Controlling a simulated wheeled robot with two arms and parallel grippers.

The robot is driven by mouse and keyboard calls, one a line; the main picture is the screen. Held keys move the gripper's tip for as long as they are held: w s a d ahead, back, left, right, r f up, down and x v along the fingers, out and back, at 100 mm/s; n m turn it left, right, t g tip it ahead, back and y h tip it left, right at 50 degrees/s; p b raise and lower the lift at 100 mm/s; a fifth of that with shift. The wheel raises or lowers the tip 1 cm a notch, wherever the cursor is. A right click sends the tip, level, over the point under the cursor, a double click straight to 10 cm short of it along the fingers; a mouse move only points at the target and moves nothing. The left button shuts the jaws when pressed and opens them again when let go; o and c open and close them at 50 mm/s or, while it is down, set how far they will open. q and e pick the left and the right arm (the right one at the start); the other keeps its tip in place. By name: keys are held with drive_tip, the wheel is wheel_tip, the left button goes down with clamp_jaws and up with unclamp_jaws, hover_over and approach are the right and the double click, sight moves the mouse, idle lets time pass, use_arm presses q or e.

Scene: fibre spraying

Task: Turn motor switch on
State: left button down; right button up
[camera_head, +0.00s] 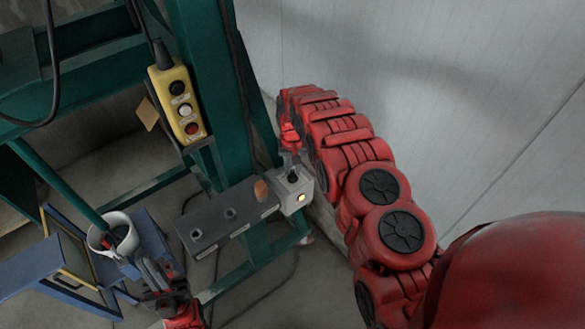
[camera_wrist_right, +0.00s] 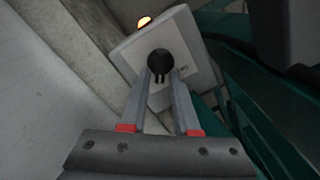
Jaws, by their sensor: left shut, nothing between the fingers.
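A small grey switch box (camera_head: 293,188) with a black knob (camera_head: 293,176) and a glowing amber light (camera_head: 301,197) sits at the right end of a dark panel. In the right wrist view, the box's pale face (camera_wrist_right: 190,50), the black knob (camera_wrist_right: 160,62) and the light (camera_wrist_right: 144,22) show. My right gripper (camera_wrist_right: 161,78) has its fingers apart, one on each side of the knob; whether they touch it is unclear. It also shows in the head view (camera_head: 289,152), just above the box. My left gripper (camera_head: 150,272) is shut and empty, at the lower left beside a white bucket.
The dark panel (camera_head: 222,222) carries several small controls, including an orange one (camera_head: 261,190). A yellow pendant (camera_head: 180,104) with several buttons hangs on the green frame (camera_head: 200,40). The white bucket (camera_head: 128,243) is by a blue stand (camera_head: 150,235). A pale wall (camera_head: 430,80) stands behind my right arm.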

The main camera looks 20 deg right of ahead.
sight(292, 170)
drive_tip(key=shift+o, duration=0.8)
drive_tip(key=shift+r+b, duration=0.4)
drive_tip(key=shift+r, duration=0.25)
wheel_tip(292, 170, up, 4)
drive_tip(key=shift+f+b, duration=0.15)
drive_tip(key=shift+b, duration=0.65)
wheel_tip(292, 170, up, 12)
drive_tip(key=p, duration=1)
drive_tip(key=shift+r+p, duration=0.2)
drive_tip(key=shift+p, duration=0.1)
drive_tip(key=shift+f, duration=0.1)
